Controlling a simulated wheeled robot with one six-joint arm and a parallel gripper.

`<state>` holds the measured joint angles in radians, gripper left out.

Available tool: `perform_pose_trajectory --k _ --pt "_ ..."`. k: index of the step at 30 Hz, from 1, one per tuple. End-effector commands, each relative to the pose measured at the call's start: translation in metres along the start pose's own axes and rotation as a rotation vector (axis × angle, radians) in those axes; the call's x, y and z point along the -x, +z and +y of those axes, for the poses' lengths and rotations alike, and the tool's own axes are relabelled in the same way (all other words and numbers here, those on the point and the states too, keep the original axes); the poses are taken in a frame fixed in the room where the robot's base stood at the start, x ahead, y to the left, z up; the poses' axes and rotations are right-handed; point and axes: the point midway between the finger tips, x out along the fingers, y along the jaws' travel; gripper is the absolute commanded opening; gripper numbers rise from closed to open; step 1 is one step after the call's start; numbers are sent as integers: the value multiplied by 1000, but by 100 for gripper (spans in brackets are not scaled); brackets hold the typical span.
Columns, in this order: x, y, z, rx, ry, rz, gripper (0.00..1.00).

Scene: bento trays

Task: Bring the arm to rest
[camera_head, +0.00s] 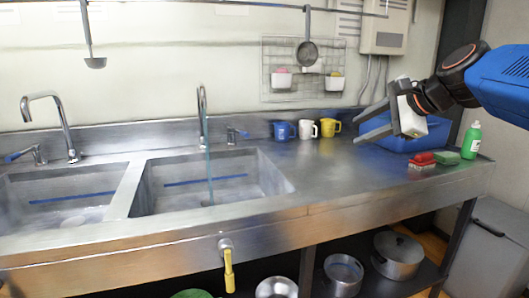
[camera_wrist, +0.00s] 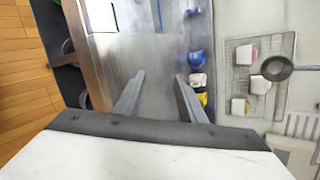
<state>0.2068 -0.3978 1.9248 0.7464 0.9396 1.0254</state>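My gripper (camera_head: 372,122) is raised over the right part of the steel counter, its two grey fingers pointing left. The fingers are spread apart with nothing between them. In the wrist view the open gripper (camera_wrist: 160,95) shows the counter behind the gap between its fingers. My blue arm reaches in from the right edge of the head view.
A blue cup (camera_head: 284,131), a white cup (camera_head: 306,129) and a yellow cup (camera_head: 330,127) stand by the wall. A blue bin (camera_head: 432,138), a red brush (camera_head: 420,159), a green sponge (camera_head: 447,158) and a green bottle (camera_head: 471,141) are at the right. Two sinks lie left.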

Motion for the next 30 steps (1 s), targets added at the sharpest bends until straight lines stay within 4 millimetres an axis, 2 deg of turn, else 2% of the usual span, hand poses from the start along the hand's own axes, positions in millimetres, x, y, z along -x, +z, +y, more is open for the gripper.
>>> perform_pose_trajectory --k 1,3,12,15,18,21,24,30 --pt "0 1 33 103 45 20 37" --pt "-1 -1 77 259 112 46 37" --pt "9 -31 259 938 422 71 37" --pt "15 -45 312 1152 524 51 37" --pt "20 -58 353 1324 607 25 37" --pt "24 -68 380 1441 665 2 37" --pt "26 -73 393 1504 695 -11 37" --pt "27 -75 396 1522 704 -16 37"
